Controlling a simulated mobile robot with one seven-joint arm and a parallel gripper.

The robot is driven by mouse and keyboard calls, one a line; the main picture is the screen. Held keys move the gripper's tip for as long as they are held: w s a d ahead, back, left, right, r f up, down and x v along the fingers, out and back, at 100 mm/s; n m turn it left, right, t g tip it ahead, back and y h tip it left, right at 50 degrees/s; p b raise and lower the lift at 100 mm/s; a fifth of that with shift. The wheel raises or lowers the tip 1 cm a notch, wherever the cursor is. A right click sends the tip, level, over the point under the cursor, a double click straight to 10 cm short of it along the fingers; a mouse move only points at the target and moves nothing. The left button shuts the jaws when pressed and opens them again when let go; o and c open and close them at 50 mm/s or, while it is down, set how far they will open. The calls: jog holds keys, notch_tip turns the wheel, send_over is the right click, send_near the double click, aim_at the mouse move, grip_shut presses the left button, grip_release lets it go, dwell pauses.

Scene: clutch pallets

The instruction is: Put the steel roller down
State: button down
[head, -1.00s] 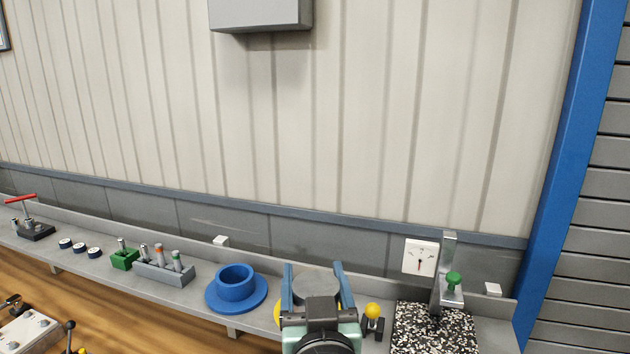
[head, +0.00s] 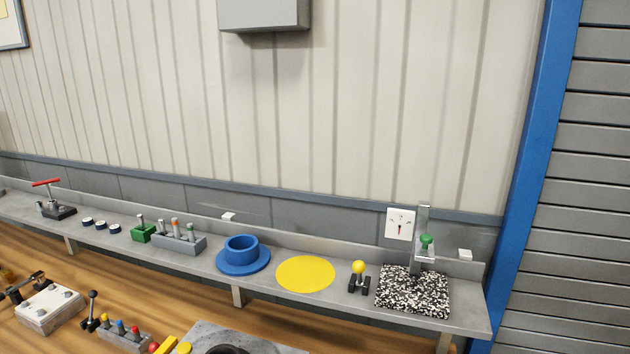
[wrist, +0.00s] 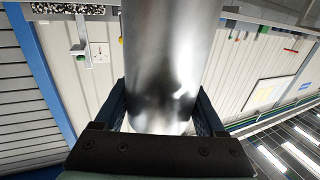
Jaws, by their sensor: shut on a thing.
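The steel roller (wrist: 170,55) is a large, shiny, plain cylinder in the wrist view. It fills the middle of that picture from the top edge down to my gripper (wrist: 161,108). My gripper's two dark blue fingers lie on either side of it and are shut on it. The roller's far end is cut off by the picture's edge, so I cannot see what is beyond it. I cannot make out the gripper or the roller in the head view. A flat yellow disc (head: 305,273) lies bare on the grey shelf (head: 215,277).
A blue flanged ring (head: 242,254) stands left of the disc. Right of it are a yellow-knobbed piece (head: 359,276) and a speckled plate (head: 412,292) with a metal stand (head: 423,243). Further left are a grey block with pegs (head: 178,242) and a green block (head: 143,233).

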jog(key=s+f+b, duration=0.1)
jog(key=s+f, duration=0.3)
jog(key=f, duration=0.4)
jog(key=s+f+b, duration=0.1)
jog(key=s+f, duration=0.3)
jog(key=f, duration=0.5)
jog(key=s+f+h+b, duration=0.1)
jog(key=s+f, duration=0.3)
jog(key=f, duration=0.4)
jog(key=shift+f+m+b, duration=0.2)
jog(key=shift+m+b, duration=0.1)
jog(key=shift+w, duration=0.1)
